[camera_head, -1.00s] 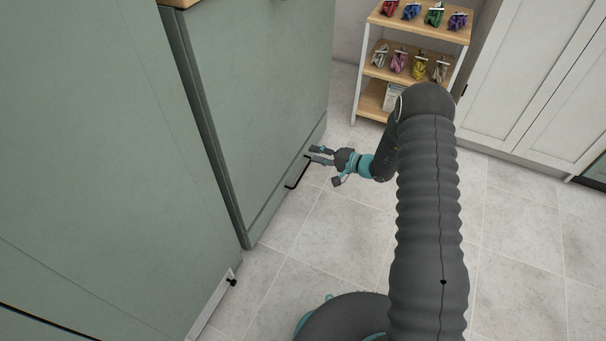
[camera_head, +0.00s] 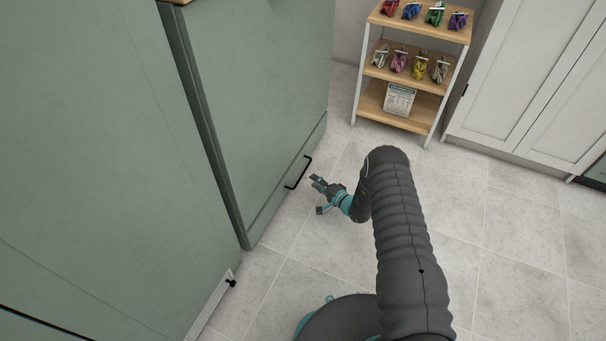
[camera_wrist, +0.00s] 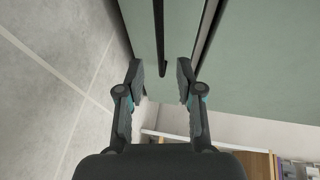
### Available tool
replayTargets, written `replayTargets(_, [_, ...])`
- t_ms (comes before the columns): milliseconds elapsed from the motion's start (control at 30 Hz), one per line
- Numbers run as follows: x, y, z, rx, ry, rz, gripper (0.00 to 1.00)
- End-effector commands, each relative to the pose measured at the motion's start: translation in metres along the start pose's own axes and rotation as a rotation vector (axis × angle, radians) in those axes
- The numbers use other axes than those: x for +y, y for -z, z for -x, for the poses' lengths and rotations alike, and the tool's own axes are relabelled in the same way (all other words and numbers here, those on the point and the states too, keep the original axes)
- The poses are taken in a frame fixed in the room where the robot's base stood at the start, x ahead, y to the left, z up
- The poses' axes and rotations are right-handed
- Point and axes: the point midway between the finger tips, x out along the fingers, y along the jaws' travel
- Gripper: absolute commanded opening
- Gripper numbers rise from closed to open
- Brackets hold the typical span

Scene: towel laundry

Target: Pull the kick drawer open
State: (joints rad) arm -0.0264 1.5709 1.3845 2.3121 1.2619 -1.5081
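The kick drawer (camera_head: 263,221) is a low green panel at the foot of the green cabinet, and its front looks flush. Its black bar handle (camera_head: 298,173) shows whole in the head view. My gripper (camera_head: 316,181) is low over the floor, just right of the handle and apart from it. In the wrist view the fingers of my gripper (camera_wrist: 159,82) stand apart with nothing between the tips. The handle (camera_wrist: 159,40) runs down from the top edge there and its end lies in line with the gap, beyond the fingertips.
A wooden shelf rack (camera_head: 412,70) with several coloured bundles and a printed card (camera_head: 398,99) stands at the back. White cabinets (camera_head: 535,80) are at the right. A small black knob (camera_head: 232,283) sticks out at the lower left. The tiled floor (camera_head: 510,250) is clear.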

Motion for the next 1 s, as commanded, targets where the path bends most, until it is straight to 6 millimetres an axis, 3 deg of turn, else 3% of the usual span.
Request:
replayTargets(200, [0.001, -0.001, -0.042, -0.003, 0.001, 0.002, 0.36])
replayTargets(400, [0.001, -0.001, -0.069, -0.003, 0.000, 0.001, 0.36])
replayTargets(600, [0.000, 0.000, -0.081, -0.001, -0.001, 0.000, 0.36])
replayTargets(867, [0.000, 0.000, -0.082, -0.001, 0.000, 0.000, 0.36])
replayTargets(900, [0.000, 0.000, -0.082, -0.001, -0.001, 0.000, 0.34])
replayTargets(1000, [0.000, 0.000, -0.082, -0.001, -0.001, 0.000, 0.09])
